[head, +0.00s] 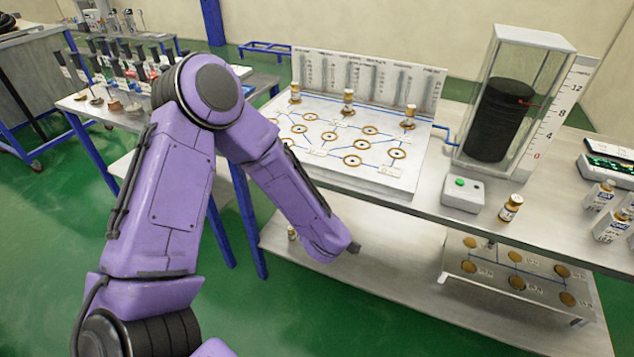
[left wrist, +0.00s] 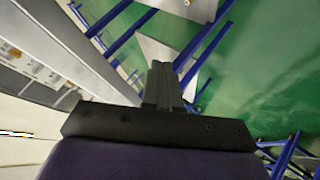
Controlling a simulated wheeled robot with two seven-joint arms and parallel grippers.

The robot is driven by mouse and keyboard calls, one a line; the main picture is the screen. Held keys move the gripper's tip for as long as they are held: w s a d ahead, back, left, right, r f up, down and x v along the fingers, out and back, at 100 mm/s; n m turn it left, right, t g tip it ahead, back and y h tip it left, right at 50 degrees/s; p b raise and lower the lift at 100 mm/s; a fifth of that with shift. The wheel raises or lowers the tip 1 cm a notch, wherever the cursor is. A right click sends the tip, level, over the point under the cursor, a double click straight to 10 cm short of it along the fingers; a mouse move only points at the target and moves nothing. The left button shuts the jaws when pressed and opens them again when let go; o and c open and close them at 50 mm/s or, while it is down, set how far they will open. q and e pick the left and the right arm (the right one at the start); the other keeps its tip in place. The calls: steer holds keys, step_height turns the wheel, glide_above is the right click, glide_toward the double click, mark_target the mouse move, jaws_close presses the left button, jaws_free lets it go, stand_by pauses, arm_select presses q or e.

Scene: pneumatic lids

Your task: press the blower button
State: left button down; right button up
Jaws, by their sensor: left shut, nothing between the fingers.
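The green blower button (head: 460,182) sits on top of a small white box (head: 463,194) on the bench, in front of the clear column. My left arm comes in from the left in the head view, and its gripper (head: 352,247) hangs below and in front of the bench edge, left of the button and well apart from it. In the left wrist view the fingers (left wrist: 163,82) are together with nothing between them. The button does not show clearly in the left wrist view. My right gripper is not in view.
A white board (head: 345,140) with ringed holes and small brown-and-gold vials fills the bench's left part. A clear column (head: 515,60) with a black cylinder stands behind the box. A lone vial (head: 511,207) stands right of the box. A lower shelf (head: 400,272) lies under the bench.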

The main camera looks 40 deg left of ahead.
arm_select(q)
steer(key=s+d+f+m+g+h, duration=0.1)
steer(key=s+f+m, duration=0.4)
steer(key=s, duration=0.8)
steer(key=s+d+f+m+g+h, duration=0.2)
steer(key=s+f+m, duration=0.4)
steer(key=s+f, duration=0.6)
steer(key=shift+s+d+m+h, duration=0.3)
steer(key=shift+s+d+h, duration=0.2)
steer(key=shift+s+d, duration=0.15)
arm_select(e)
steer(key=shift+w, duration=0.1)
arm_select(q)
steer(key=shift+w+d, duration=0.1)
